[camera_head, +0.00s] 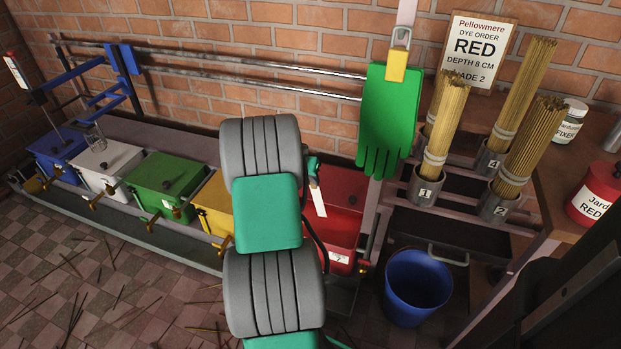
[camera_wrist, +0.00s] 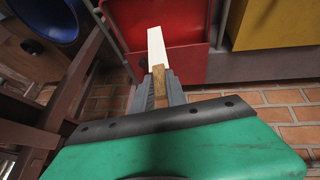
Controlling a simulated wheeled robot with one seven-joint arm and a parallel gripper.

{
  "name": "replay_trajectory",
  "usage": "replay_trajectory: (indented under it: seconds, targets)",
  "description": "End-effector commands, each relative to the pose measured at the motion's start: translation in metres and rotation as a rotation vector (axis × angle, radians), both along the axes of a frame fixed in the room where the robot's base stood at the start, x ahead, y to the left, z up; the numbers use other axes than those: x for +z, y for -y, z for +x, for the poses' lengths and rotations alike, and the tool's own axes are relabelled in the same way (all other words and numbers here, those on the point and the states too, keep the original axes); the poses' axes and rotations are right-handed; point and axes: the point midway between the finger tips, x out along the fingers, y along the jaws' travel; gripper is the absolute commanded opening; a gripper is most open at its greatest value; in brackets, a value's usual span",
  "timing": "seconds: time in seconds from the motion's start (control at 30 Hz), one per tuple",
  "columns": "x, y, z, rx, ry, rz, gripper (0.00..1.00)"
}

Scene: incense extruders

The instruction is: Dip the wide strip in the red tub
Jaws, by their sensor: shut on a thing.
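My gripper (camera_head: 314,172) is shut on the wooden end of a white strip (camera_head: 319,203). The strip points down in front of the red tub (camera_head: 341,260) in the head view. In the wrist view, the white strip (camera_wrist: 156,45) extends beyond the gripper (camera_wrist: 159,78) and overlaps the red tub (camera_wrist: 190,68). The white part in view looks clean. I cannot tell whether its tip is above or inside the tub. My arm hides the tub's left side in the head view.
Yellow (camera_head: 215,205), green (camera_head: 165,183), white (camera_head: 108,163) and blue (camera_head: 57,147) tubs stand left of the red one. A green glove (camera_head: 388,115) hangs just right of my gripper. A blue bucket (camera_head: 416,287) stands on the right. Stick bundles stand behind it.

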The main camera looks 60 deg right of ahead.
Motion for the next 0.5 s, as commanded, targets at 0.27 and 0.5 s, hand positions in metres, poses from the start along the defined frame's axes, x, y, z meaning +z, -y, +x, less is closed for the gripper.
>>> replay_trajectory:
  seconds: [0.27, 0.5]
  targets:
    - [-0.045, 0.0, 0.0, 0.001, 0.0, 0.0, 0.0]
    - [-0.078, 0.0, 0.0, 0.002, -0.001, 0.001, 0.0]
